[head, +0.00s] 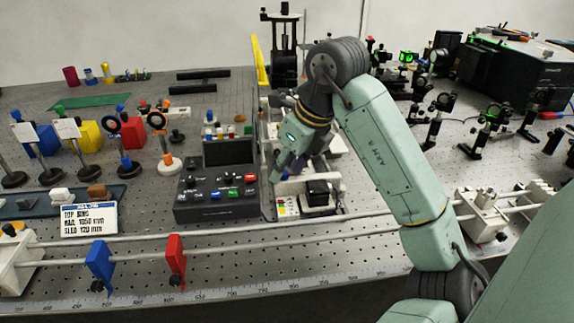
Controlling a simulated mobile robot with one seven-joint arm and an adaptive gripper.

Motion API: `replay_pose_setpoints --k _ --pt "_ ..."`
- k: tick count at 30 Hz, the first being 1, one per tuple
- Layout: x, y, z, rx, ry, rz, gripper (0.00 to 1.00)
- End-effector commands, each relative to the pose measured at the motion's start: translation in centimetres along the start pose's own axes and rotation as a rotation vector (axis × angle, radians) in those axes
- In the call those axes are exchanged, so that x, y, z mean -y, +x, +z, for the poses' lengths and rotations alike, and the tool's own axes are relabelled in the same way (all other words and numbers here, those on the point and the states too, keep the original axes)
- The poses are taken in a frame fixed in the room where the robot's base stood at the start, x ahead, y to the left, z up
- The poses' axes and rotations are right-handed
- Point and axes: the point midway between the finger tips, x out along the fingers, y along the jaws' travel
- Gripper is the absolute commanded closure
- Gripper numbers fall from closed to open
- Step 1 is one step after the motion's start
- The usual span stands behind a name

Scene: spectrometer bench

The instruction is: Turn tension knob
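My gripper (279,173) hangs down from my arm at the middle of the head view, between a dark control box and a white device. Its fingers are small and partly merged with the white parts behind, so their opening cannot be made out. I cannot pick out the tension knob for certain. The dark control box (215,211) carries several small coloured knobs or buttons and a dark screen (228,151), just left of my gripper. The white device (327,177), with a black block (318,192), sits right of and below my gripper, and my gripper and arm hide part of it.
Two parallel rails (130,241) cross the front, with a blue clamp (99,265) and a red clamp (175,260). A white label card (89,219) stands behind them. Optics on posts (127,130) fill the left. Black mounts and a large black box (515,70) stand right.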

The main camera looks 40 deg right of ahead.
Motion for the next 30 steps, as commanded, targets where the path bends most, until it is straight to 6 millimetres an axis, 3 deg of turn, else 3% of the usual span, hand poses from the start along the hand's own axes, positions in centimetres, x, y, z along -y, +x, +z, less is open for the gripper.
replay_pose_setpoints --k 8,21,30 --pt "0.0 -0.8 0.0 -0.001 0.000 -0.001 0.63" --pt "0.1 -9.4 0.0 -0.001 0.002 -0.005 0.63" --pt "0.0 -12.0 0.0 -0.001 0.000 0.000 0.63"
